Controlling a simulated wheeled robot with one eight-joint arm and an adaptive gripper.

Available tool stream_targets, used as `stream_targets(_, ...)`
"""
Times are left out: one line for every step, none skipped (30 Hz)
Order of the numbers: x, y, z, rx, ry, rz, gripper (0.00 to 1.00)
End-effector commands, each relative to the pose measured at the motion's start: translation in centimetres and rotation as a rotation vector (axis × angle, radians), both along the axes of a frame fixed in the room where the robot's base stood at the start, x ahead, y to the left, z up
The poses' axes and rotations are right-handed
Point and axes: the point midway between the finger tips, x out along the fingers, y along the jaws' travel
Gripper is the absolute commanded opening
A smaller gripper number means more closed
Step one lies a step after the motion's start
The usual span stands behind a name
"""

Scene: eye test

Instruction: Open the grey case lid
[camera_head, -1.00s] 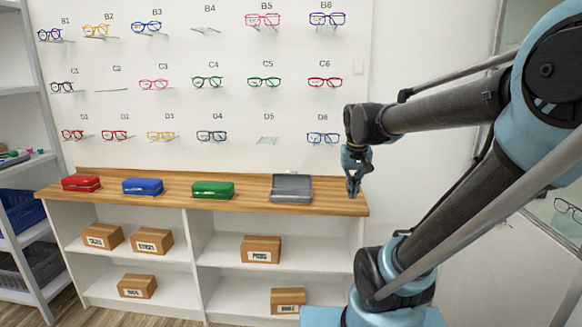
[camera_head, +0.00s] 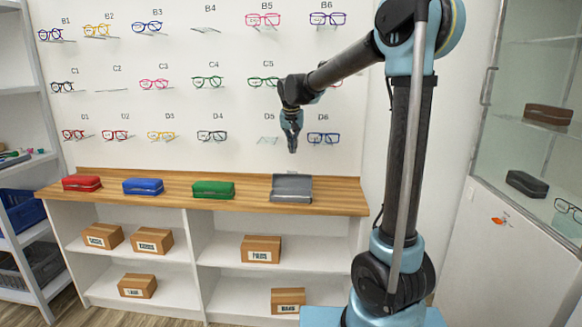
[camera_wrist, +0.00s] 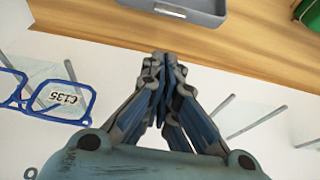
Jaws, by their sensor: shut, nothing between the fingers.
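The grey case (camera_head: 291,196) sits on the wooden counter top, right of the green case. It looks taller than the other cases, and its lid (camera_head: 292,180) appears raised at the back, though this is small to judge. The case's grey edge with a small clasp (camera_wrist: 170,12) shows at the top of the wrist view, cut off by the frame. My gripper (camera_head: 292,151) points down above the case, apart from it. In the wrist view the fingertips (camera_wrist: 161,58) are together, with nothing between them.
Red (camera_head: 81,184), blue (camera_head: 143,187) and green (camera_head: 213,190) cases stand in a row to the left on the counter (camera_head: 345,200). Glasses hang on the wall behind, close to my gripper; blue ones (camera_wrist: 60,98) show in the wrist view. The counter's right end is clear.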

Motion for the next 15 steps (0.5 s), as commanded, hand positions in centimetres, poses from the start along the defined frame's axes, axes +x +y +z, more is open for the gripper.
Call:
stream_targets(0.3, 0.4, -0.1, 0.001, -0.001, 0.000, 0.00)
stream_targets(0.4, 0.6, -0.1, 0.001, -0.002, 0.000, 0.00)
stream_targets(0.6, 0.7, -0.2, 0.001, -0.003, 0.000, 0.00)
stream_targets(0.7, 0.8, -0.4, 0.001, -0.003, 0.000, 0.00)
stream_targets(0.8, 0.8, -0.5, 0.001, -0.003, -0.001, 0.00)
stream_targets(0.9, 0.8, -0.8, 0.001, -0.003, -0.001, 0.00)
stream_targets(1.0, 0.8, -1.1, 0.001, -0.003, -0.001, 0.00)
stream_targets(1.1, 0.7, -1.5, 0.002, -0.003, -0.002, 0.00)
stream_targets(1.3, 0.7, -2.0, 0.002, -0.003, -0.002, 0.00)
stream_targets(1.5, 0.7, -2.5, 0.002, -0.003, -0.002, 0.00)
stream_targets(1.7, 0.7, -2.9, 0.002, -0.003, -0.002, 0.00)
stream_targets(1.9, 0.7, -3.6, 0.002, -0.003, -0.002, 0.00)
stream_targets(2.1, 0.7, -4.1, 0.002, -0.002, -0.002, 0.00)
stream_targets(2.3, 0.7, -4.6, 0.002, -0.002, -0.002, 0.00)
stream_targets(2.5, 0.7, -5.2, 0.001, -0.002, -0.001, 0.00)
